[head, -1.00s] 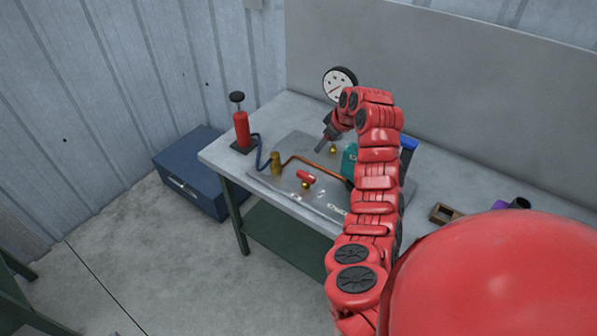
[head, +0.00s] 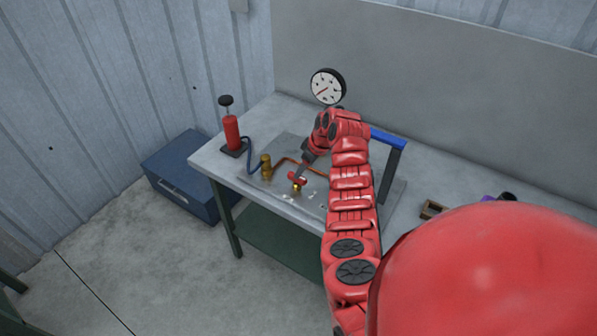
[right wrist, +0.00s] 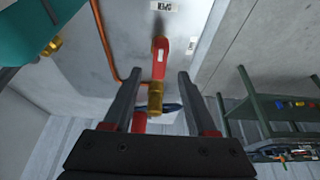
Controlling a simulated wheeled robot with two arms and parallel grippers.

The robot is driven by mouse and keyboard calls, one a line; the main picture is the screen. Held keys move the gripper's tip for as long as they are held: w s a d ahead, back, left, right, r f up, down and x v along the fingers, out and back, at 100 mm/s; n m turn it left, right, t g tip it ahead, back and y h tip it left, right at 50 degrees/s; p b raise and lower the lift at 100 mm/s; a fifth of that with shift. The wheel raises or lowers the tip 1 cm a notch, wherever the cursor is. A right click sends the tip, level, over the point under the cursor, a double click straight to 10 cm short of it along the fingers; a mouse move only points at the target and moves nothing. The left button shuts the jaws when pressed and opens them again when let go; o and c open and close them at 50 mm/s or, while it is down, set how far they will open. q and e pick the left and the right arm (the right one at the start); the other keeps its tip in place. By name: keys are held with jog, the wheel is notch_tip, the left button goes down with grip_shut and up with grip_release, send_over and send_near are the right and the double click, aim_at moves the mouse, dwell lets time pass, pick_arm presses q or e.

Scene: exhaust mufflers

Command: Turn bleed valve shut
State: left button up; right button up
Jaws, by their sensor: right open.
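The bleed valve has a red lever handle (head: 296,177) on a brass body (head: 297,188), on a metal plate on the bench. In the right wrist view the red handle (right wrist: 160,62) lies along the gap between my fingers, with an "OPEN" label (right wrist: 164,6) beyond it and another label (right wrist: 191,45) at its right. My left gripper is not in view.
A round gauge (head: 328,87) stands at the back. A brass fitting (head: 266,165), copper pipe (head: 288,161), blue hose (head: 248,151) and red hand pump (head: 231,132) are left of my arm. A blue-topped frame (head: 389,139) stands right. A blue toolbox (head: 181,175) is on the floor.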

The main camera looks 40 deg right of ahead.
jog(key=shift+p+x, duration=0.5)
jog(key=shift+x, duration=2)
grip_shut()
